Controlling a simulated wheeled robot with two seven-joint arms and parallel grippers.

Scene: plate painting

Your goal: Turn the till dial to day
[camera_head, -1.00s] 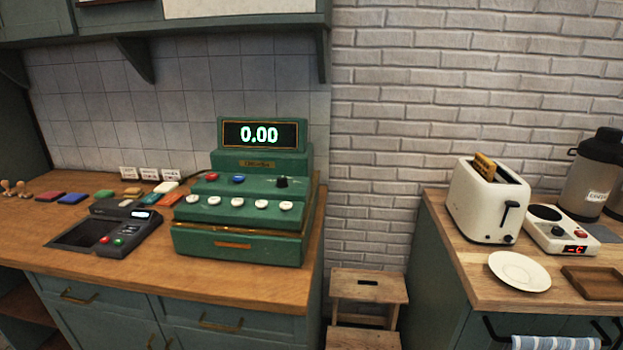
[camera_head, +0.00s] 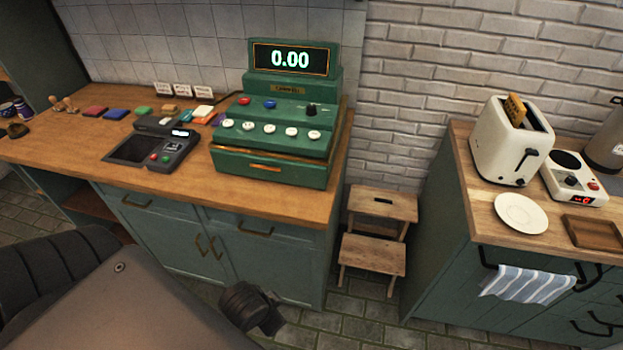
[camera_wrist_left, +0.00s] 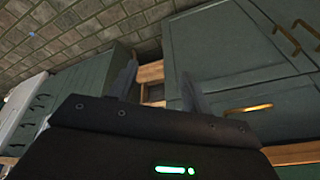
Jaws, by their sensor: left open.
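The green till (camera_head: 270,168) stands on the wooden counter in the head view, its display (camera_head: 290,59) reading 0.00. The till dial (camera_head: 312,109) is a small black knob at the right of its upper panel, beside a blue and a red button. The dial's markings are too small to read. My left gripper (camera_wrist_left: 158,78) shows in the left wrist view with its two fingers apart and nothing between them. It points at green cabinet fronts and the floor, away from the dial. My right gripper is not in view.
A card terminal (camera_head: 155,146) sits left of the till, with several coloured pads behind it. A wooden step stool (camera_head: 372,255) stands between the counters. A toaster (camera_head: 505,145) and a white plate (camera_head: 521,213) are on the right counter. The counter's front edge lies below the till.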

